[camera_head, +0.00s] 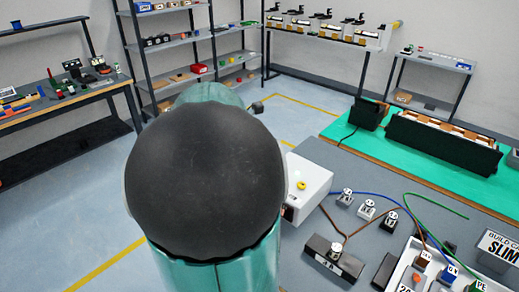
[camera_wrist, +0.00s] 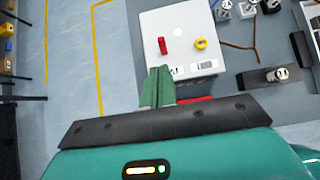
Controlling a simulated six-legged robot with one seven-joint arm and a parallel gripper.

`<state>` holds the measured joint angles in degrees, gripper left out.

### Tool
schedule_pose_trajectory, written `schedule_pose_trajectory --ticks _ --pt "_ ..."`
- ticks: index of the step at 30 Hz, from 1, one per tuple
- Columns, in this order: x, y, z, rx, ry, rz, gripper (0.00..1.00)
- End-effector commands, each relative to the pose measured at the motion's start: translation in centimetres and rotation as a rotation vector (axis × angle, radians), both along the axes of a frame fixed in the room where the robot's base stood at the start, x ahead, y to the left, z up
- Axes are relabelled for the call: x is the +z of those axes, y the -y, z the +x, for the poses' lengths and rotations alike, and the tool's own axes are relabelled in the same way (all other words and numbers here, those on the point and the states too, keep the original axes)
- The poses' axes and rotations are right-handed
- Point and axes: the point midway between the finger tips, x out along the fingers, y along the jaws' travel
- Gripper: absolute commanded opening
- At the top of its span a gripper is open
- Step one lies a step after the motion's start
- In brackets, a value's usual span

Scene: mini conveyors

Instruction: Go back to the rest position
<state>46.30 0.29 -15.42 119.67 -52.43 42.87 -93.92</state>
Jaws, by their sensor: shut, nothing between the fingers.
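My gripper (camera_wrist: 158,88) shows in the wrist view with its green fingers pressed together and nothing between them. It is above the near edge of a white box (camera_wrist: 180,22); whether it touches the box cannot be told. The box has a red upright piece (camera_wrist: 163,46) and a yellow round knob (camera_wrist: 200,43) on top. In the head view my arm fills the middle and hides the gripper. The white box (camera_head: 312,178) shows there just right of the arm, with its yellow knob (camera_head: 302,185); the red piece is hidden.
Several small white sockets (camera_head: 367,209) with coloured cables stand right of the box, near a dark block with a socket (camera_head: 334,256) and a white tray (camera_head: 400,272). A green-topped bench (camera_head: 400,155) holds a black conveyor (camera_head: 440,145). Shelves stand behind; grey floor is open at left.

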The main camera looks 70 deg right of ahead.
Motion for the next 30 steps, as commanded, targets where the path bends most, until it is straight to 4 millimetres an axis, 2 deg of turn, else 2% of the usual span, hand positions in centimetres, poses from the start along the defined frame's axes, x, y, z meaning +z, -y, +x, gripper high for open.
schedule_pose_trajectory --ticks 13,17,20,23,27,29,30 --pt "0.0 -0.1 -0.1 -0.001 0.001 -0.001 0.00" --pt "0.3 -1.3 1.4 -0.016 0.060 -0.006 0.00" --pt "0.8 -4.5 4.4 -0.058 0.195 -0.009 0.00" --pt "1.4 -9.5 8.4 -0.131 0.395 0.013 0.00" --pt "2.2 -18.2 13.0 -0.270 0.676 0.105 0.00" --pt "2.4 -22.2 14.3 -0.339 0.782 0.163 0.00" --pt "2.5 -24.8 15.0 -0.388 0.844 0.207 0.00"
